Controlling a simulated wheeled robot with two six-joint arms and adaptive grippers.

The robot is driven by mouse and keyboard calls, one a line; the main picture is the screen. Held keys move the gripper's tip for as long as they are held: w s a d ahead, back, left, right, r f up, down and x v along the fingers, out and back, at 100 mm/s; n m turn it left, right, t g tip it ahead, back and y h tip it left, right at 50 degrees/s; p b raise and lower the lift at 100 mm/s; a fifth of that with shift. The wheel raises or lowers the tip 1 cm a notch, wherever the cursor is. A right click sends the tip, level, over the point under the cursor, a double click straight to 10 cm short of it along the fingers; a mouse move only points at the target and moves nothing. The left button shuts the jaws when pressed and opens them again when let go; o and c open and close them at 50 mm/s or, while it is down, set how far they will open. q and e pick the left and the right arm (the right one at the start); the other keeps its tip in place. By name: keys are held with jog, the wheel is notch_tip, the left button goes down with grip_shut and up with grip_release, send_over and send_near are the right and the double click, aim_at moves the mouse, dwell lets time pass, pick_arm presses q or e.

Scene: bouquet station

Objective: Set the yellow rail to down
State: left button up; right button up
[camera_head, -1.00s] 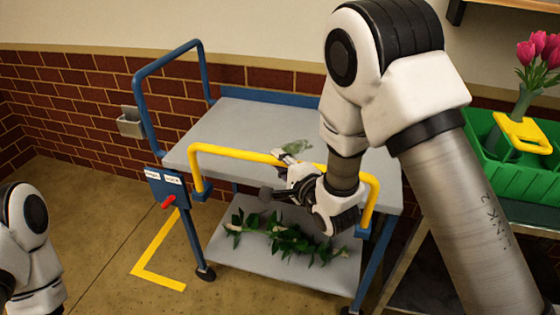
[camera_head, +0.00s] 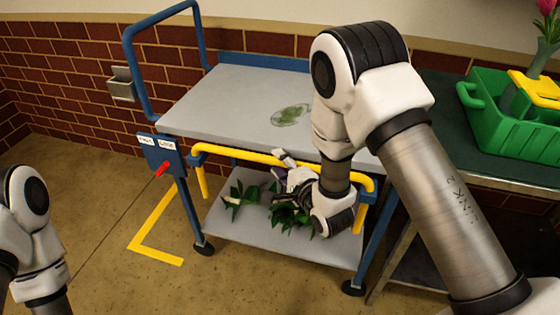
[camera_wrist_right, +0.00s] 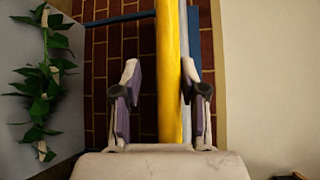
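The yellow rail (camera_head: 240,153) runs along the front edge of the grey and blue cart, with its long bar close to the tabletop's edge. Short yellow end pieces reach downward at its left and right ends. My right gripper (camera_head: 284,168) is at the middle of the rail. In the right wrist view, the rail (camera_wrist_right: 169,80) passes between the open fingers of this gripper (camera_wrist_right: 163,95), close to the right finger with a gap to the left one. Whether it touches a finger is unclear. My left gripper is out of view; only part of its arm shows at lower left.
The cart's tabletop (camera_head: 225,100) carries a flat greenish patch (camera_head: 291,115). Green foliage (camera_head: 240,195) lies on its lower shelf (camera_head: 235,230). A blue panel with a red lever (camera_head: 162,168) is at the left post. A green crate (camera_head: 510,135) stands on the right table.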

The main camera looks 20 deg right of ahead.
jog(key=v, duration=0.7)
jog(key=shift+s, duration=0.2)
